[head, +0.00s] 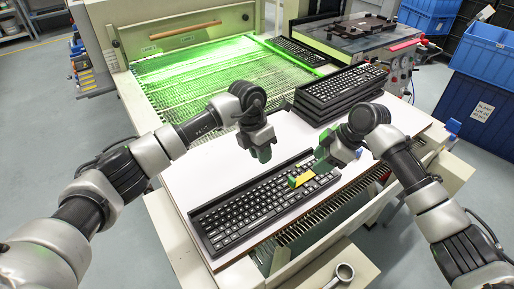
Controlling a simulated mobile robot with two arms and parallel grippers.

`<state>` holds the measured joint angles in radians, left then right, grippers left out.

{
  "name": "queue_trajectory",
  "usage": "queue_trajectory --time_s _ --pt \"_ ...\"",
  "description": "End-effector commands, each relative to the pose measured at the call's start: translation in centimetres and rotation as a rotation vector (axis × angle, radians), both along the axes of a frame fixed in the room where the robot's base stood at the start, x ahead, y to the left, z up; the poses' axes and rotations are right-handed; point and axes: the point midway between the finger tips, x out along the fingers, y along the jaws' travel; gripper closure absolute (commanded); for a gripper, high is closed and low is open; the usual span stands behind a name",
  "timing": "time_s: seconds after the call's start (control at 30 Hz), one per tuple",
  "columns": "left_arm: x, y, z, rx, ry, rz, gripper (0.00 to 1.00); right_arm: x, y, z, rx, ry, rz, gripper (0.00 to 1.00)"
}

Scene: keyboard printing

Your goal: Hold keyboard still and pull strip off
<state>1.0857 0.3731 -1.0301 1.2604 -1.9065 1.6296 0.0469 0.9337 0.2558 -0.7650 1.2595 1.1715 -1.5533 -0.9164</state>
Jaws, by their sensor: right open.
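A black keyboard (238,212) with light key legends lies in a shallow black tray on the white table top, angled across the front. A small yellow strip (305,177) with green beside it lies over the keyboard's right part. My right gripper (321,162) is open just above and right of the strip; I cannot tell whether it touches it. My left gripper (262,153) points down above the white surface, behind the keyboard and apart from it. Its fingers look close together, and whether they are open or shut is unclear.
Stacked keyboards (340,88) stand at the back right of the table. A green-lit mesh conveyor (200,72) lies behind, with another keyboard (298,50) at its far edge. Blue crates (480,105) stand at right. The white surface (205,165) left of the keyboard is clear.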

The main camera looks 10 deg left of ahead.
Motion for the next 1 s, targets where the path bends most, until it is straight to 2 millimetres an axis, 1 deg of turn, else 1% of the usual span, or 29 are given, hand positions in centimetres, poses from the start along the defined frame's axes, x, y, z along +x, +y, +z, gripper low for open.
queue_trajectory --time_s 0.03,0.1,0.17,0.27,0.37,0.7,0.9,1.0 --pt "0.1 0.2 0.4 0.075 -0.024 -0.028 0.77 0.0 0.0 0.0 0.000 0.000 0.000 0.57" --pt "0.2 0.6 0.7 0.152 -0.047 -0.051 0.77 0.0 0.0 0.0 0.000 0.000 0.000 0.57" --pt "0.3 0.9 0.8 0.194 -0.059 -0.062 0.77 0.0 0.0 0.0 0.000 0.000 0.000 0.57" --pt "0.3 1.1 0.3 0.224 -0.066 -0.069 0.77 0.0 0.0 0.0 0.000 0.000 0.000 0.57" --pt "0.3 1.1 -0.9 0.225 -0.063 -0.069 0.77 0.0 0.0 0.0 0.000 0.000 0.000 0.57" --pt "0.2 1.0 -7.0 0.220 -0.063 -0.067 0.77 0.0 0.0 0.0 0.000 0.000 0.000 0.57" --pt "0.3 1.0 -9.2 0.219 -0.064 -0.067 0.77 0.0 0.0 0.0 0.000 0.000 0.000 0.57" --pt "0.3 1.0 -9.7 0.219 -0.066 -0.067 0.77 0.0 0.0 0.0 0.000 0.000 0.000 0.57"
